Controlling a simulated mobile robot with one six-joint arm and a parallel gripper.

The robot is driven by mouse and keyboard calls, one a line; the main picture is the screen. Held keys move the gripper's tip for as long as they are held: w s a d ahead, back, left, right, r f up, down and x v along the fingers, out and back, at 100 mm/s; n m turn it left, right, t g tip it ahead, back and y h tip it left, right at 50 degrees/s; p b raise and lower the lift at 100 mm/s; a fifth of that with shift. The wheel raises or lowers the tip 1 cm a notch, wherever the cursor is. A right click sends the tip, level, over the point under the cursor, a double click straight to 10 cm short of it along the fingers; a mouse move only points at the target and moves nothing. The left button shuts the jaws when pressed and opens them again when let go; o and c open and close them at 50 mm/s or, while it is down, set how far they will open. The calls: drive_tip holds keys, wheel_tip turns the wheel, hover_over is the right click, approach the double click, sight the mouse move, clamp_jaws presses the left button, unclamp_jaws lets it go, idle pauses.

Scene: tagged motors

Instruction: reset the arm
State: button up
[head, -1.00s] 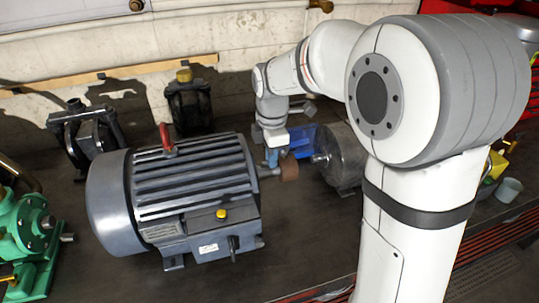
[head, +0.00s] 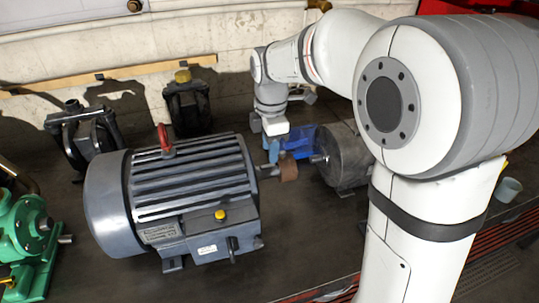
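My arm reaches in from the right side of the head view and bends down at the wrist. My gripper (head: 273,152) hangs at its end, just right of the large grey motor (head: 190,195) and close to a small brown cylinder (head: 289,167). The gripper is small and partly merges with the blue object behind it. I cannot tell whether its fingers are open or shut, or whether they touch anything.
A dark grey cylindrical motor (head: 343,158) and a blue part (head: 300,140) stand right of the gripper. Two dark pumps (head: 84,135) (head: 188,105) stand near the back wall. A green pump (head: 30,240) is at the left edge. A light cup (head: 508,189) is at right. The front middle is clear.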

wheel_tip(320, 180, up, 4)
drive_tip(key=s+d+m+t, duration=0.1)
drive_tip(key=s+d+m, duration=0.7)
drive_tip(key=s+m, duration=0.15)
drive_tip(key=s+d+f+m+t, duration=0.1)
drive_tip(key=s+d+f+m, duration=0.1)
drive_tip(key=s+m, duration=0.3)
drive_tip(key=s+d+f+m+t, duration=0.1)
drive_tip(key=s+d+f+m, duration=0.1)
drive_tip(key=s+m, duration=0.3)
drive_tip(key=shift+d+f+m, duration=0.4)
drive_tip(key=shift+d+m, duration=0.4)
drive_tip(key=shift+m, duration=0.05)
drive_tip(key=shift+o, duration=0.2)
drive_tip(key=shift+s, duration=0.1)
